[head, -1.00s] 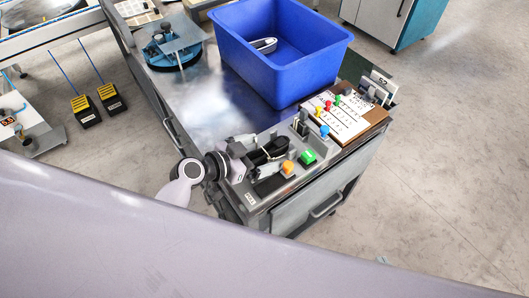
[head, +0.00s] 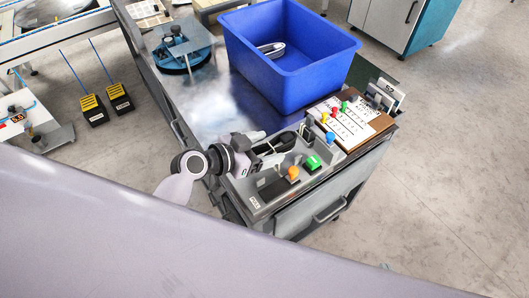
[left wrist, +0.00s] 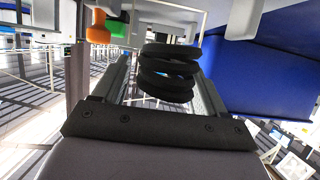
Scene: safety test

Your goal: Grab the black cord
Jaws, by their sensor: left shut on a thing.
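The black cord (left wrist: 168,75) is a coiled loop that fills the space between the two fingers of my left gripper (left wrist: 165,60) in the left wrist view. In the head view my left gripper (head: 268,155) is over the left part of the grey task board (head: 256,203), shut on the cord (head: 277,143). The cord is partly hidden by the gripper there, and I cannot tell clearly how high it is above the board. My right gripper is not in view.
An orange button (head: 293,173) and a green button (head: 313,163) stand on the board close to the gripper. A blue bin (head: 290,75) stands behind it on the bench. A board with coloured pegs (head: 345,122) lies to the right. A blue round fixture (head: 183,55) is at the back left.

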